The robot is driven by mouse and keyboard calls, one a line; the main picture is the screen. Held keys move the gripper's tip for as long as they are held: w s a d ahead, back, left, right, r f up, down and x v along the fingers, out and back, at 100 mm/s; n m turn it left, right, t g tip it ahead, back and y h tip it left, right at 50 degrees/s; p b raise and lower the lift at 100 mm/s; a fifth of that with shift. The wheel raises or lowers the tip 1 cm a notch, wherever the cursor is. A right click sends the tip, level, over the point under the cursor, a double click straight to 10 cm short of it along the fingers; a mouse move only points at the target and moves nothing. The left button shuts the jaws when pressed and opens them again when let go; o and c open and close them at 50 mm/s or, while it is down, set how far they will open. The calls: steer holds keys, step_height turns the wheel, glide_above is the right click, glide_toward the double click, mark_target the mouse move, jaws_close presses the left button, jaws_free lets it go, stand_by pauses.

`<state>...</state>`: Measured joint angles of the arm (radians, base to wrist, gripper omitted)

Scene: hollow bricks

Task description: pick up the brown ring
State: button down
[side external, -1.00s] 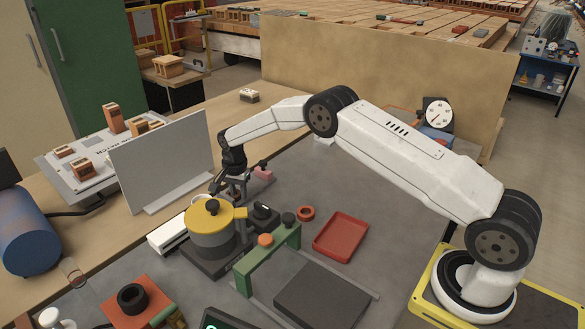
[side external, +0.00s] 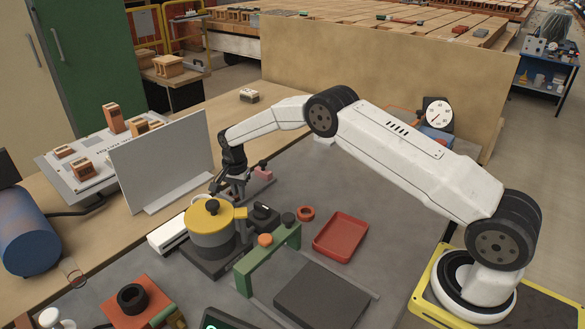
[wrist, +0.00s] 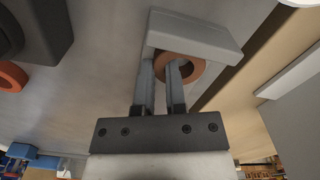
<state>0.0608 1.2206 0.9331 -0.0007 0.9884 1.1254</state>
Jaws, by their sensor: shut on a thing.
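The brown ring (wrist: 190,68) shows in the wrist view between and just beyond my fingertips, against a pale grey block (wrist: 195,32). My gripper (wrist: 160,68) is shut on the ring's wall, with one finger to the left of the wall and the other over the ring's hole. Part of the ring is hidden by the fingers. In the side view my gripper (side external: 238,190) is low behind the yellow-lidded pot (side external: 212,222), and I cannot make out the ring there. I cannot tell whether the ring is touching the block.
An orange-red ring (side external: 306,213) and a red tray (side external: 341,236) lie to the right. A grey upright panel (side external: 162,160) stands to the left. A pink block (side external: 263,173) is close behind my gripper. A green frame (side external: 268,262) stands in front.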

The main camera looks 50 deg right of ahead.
step_height(320, 180, up, 10)
stand_by(0.6)
steer(key=shift+s, duration=0.1)
stand_by(0.5)
